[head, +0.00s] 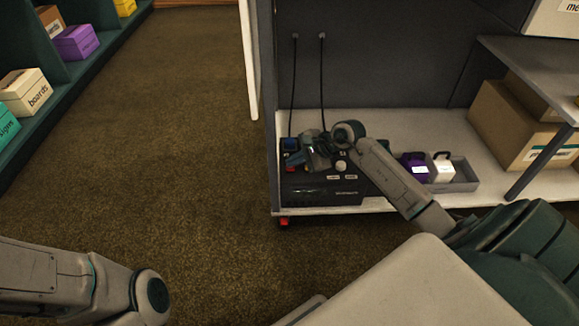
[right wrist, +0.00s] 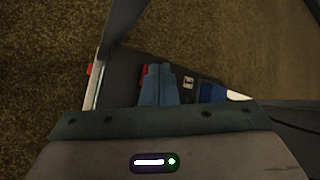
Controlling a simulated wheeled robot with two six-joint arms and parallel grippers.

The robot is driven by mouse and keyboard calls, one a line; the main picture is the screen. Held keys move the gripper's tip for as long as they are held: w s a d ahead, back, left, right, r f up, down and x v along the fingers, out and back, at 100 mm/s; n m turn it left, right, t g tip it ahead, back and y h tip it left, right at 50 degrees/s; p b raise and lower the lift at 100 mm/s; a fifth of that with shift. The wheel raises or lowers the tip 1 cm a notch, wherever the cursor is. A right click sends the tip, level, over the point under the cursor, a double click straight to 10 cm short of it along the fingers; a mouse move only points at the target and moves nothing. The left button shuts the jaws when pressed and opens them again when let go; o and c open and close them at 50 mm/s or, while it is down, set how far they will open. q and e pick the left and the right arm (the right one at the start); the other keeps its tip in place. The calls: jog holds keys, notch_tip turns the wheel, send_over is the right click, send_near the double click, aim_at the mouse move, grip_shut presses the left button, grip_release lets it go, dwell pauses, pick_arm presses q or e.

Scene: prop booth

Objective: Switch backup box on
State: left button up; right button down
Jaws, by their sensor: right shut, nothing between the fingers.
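The backup box (head: 320,190) is a black unit at the left front of the low shelf, with a round pale knob and small labels on it. A blue part (head: 290,143) stands at its back left, and it also shows in the right wrist view (right wrist: 212,92). My right gripper (head: 298,160) is shut and empty, pointing down over the left of the box top. In the right wrist view, its closed fingers (right wrist: 158,68) overlap a red part (right wrist: 145,72) on the box; I cannot tell whether they touch it. My left gripper is out of view.
Two black cables hang on the panel behind the box. A grey tray (head: 468,181) with purple and white items stands to its right. Cardboard boxes (head: 515,125) are farther right. A red piece (head: 284,222) is under the shelf's front edge. Open carpet lies left.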

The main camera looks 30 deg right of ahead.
aim_at(295, 171)
jog(key=shift+f, duration=0.1)
dwell(0.4)
jog(key=shift+f+b, duration=0.4)
jog(key=shift+b, duration=0.15)
jog(key=shift+r, duration=0.35)
jog(key=shift+r+p, duration=2)
jog(key=shift+r, duration=1.1)
jog(key=shift+d, duration=0.1)
